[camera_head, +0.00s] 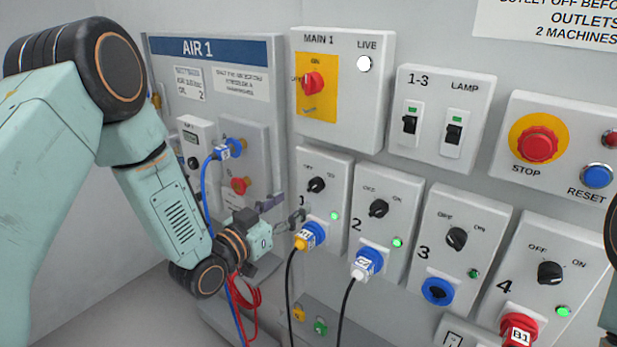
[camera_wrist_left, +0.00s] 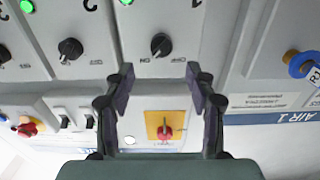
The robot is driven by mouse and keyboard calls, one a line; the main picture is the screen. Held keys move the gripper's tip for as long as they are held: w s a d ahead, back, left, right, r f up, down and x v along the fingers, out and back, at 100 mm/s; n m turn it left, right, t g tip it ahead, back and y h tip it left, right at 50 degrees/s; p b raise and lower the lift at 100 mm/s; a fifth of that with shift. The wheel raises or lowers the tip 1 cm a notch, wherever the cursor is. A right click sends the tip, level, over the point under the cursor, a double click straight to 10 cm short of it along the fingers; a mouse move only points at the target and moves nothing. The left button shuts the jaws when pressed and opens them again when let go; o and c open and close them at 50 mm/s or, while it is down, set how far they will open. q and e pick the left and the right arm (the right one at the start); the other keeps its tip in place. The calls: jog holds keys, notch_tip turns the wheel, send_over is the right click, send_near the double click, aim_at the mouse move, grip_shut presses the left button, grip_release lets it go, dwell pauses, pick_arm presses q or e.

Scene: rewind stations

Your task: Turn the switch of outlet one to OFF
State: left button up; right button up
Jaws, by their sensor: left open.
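Outlet one is a pale grey panel (camera_head: 340,170) with a black rotary switch (camera_head: 316,185), OFF marked at upper left and ON at upper right. Its green lamp (camera_head: 334,216) is lit, and a blue plug (camera_head: 314,232) with a yellow end sits in its socket.
Outlets two (camera_head: 378,208), three (camera_head: 456,239) and four (camera_head: 550,273) continue to the right. The MAIN 1 box (camera_head: 350,90) with a red switch is above. The AIR 1 panel (camera_head: 215,110), a blue hose (camera_head: 204,185) and red cable (camera_head: 246,300) are left. Black cables hang below plugs.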

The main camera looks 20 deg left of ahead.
aim_at(312, 189)
pick_arm(q)
jog(key=x, duration=0.7)
jog(key=shift+w+d+f, duration=0.1)
jog(key=shift+w+d, duration=0.05)
jog(key=shift+w+f, duration=0.15)
jog(key=shift+w, duration=0.2)
jog(key=shift+s, duration=0.1)
jog(key=c, duration=1.2)
